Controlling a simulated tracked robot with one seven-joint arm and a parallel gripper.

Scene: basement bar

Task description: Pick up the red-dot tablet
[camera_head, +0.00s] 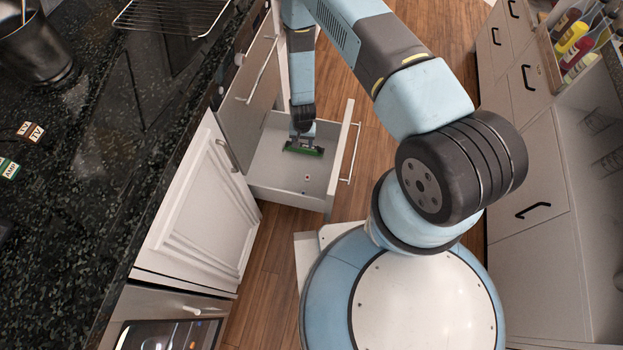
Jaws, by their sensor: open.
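A very small whitish piece with a reddish spot, which looks like the red-dot tablet (307,178), lies on the floor of the open drawer (278,178), toward its front. My gripper (303,149) reaches down into the drawer from above, behind the tablet and apart from it. The gripper is open. A dark green strip shows at its lower end; I cannot tell whether it is part of the gripper or a thing under it. The fingertips are too small to make out clearly.
The drawer front (343,155) with its bar handle stands pulled out over the wooden floor. A dark speckled counter (90,150) is at left, with small labelled boxes (30,130) and a metal pot (35,45). Cabinets (530,180) and bottles (578,45) are at right.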

